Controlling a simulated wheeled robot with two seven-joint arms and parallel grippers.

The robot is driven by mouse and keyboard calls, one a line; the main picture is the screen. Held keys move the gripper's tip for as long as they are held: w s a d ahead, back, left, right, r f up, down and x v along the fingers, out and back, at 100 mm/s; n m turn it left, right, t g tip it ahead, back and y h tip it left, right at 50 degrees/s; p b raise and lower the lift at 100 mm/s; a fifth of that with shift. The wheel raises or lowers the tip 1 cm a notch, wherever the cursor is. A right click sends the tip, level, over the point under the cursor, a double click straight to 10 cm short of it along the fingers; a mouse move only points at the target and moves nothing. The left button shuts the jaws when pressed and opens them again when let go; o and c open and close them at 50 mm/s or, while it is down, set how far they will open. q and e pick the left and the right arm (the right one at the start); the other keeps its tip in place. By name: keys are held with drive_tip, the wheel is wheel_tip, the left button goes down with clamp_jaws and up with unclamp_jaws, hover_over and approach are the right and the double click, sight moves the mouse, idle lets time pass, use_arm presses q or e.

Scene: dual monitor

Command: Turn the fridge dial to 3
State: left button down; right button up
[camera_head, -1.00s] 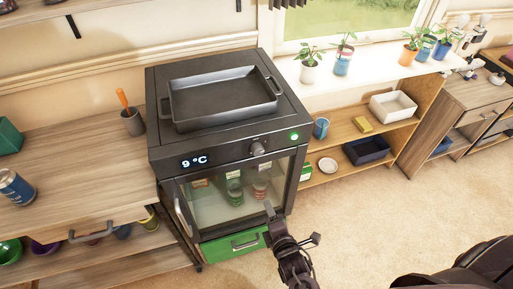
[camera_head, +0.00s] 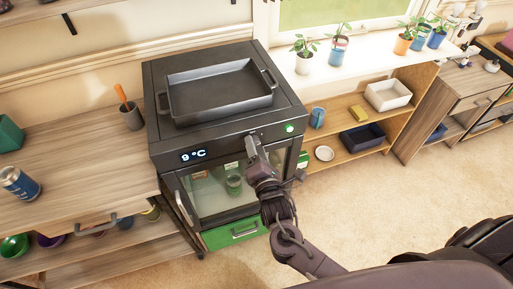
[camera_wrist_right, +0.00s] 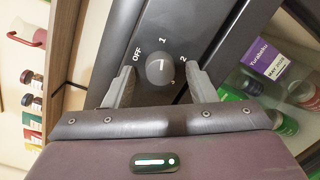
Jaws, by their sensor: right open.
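The fridge (camera_head: 225,141) is a dark box with a glass door, and its display (camera_head: 193,155) reads 9 °C. In the right wrist view the round grey dial (camera_wrist_right: 160,68) has OFF, 1 and 2 printed around it, with another mark partly hidden below. A short pale line shows on the dial; which mark it points at is hard to tell. My right gripper (camera_wrist_right: 160,76) is open, with one finger on each side of the dial; contact is not clear. In the head view my right gripper (camera_head: 253,141) covers the dial. My left gripper is out of view.
A dark roasting pan (camera_head: 220,92) sits on the fridge top. A lit green button (camera_head: 289,128) is right of the dial. A wooden counter (camera_head: 75,160) stands at left, and a shelf (camera_head: 345,150) with boxes at right. Jars stand behind the glass door.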

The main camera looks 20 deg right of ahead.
drive_tip(key=shift+c, duration=0.2)
drive_tip(key=c, duration=0.9)
